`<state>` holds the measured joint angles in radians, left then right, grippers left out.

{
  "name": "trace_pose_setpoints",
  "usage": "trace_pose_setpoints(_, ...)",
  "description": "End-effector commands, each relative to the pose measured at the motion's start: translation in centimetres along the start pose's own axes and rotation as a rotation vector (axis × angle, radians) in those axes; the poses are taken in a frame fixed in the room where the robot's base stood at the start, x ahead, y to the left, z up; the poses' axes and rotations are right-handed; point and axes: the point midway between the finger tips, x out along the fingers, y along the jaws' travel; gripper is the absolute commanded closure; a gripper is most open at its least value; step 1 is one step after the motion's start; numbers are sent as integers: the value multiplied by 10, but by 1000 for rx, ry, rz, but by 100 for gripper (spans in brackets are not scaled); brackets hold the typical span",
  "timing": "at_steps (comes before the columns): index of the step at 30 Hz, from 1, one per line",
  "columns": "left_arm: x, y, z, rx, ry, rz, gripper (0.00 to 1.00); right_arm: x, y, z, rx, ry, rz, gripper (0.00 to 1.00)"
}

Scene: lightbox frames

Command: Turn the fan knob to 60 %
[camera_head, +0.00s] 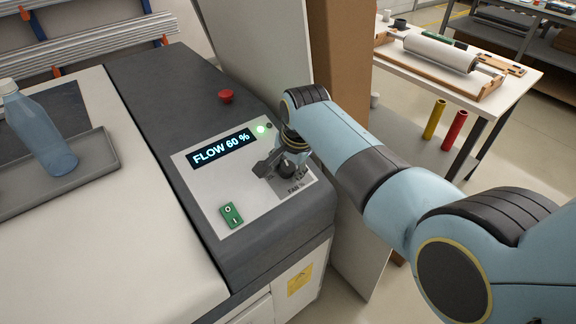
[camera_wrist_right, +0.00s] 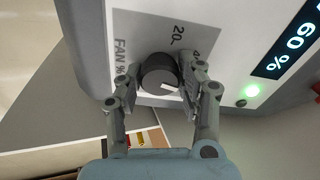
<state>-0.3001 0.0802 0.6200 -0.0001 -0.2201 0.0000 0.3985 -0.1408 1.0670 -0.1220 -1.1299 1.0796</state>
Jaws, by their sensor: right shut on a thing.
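The fan knob (camera_wrist_right: 159,73) is a dark round dial with a white pointer mark on the panel labelled FAN %, with a 20 showing on its scale. My right gripper (camera_wrist_right: 162,80) is shut on the knob, one finger on each side of it. In the head view my right gripper (camera_head: 281,165) partly covers the knob (camera_head: 287,170). The display (camera_head: 222,148) reads FLOW 60 %. It shows in part in the wrist view (camera_wrist_right: 290,45). The rest of the scale is largely hidden by the fingers. My left gripper is out of view.
A green switch (camera_head: 231,214), a lit green lamp (camera_head: 261,129) and a red button (camera_head: 226,96) sit near the display. A blue bottle (camera_head: 40,135) stands on a grey tray (camera_head: 103,160) at the left. A tall pale panel (camera_head: 250,50) stands behind my arm.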

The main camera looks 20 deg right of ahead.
Motion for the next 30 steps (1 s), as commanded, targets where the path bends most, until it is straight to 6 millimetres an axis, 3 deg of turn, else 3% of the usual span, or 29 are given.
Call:
trace_pose_setpoints(12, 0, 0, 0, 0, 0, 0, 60, 0, 0, -1, 178, 1, 14, 94)
trace_pose_setpoints(28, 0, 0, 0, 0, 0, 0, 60, 0, 0, -1, 201, 1, 16, 94)
trace_pose_setpoints(29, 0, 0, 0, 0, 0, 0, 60, 0, 0, -1, 200, 1, 16, 60)
trace_pose_setpoints(30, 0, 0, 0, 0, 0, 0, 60, 0, 0, -1, 200, 1, 16, 55)
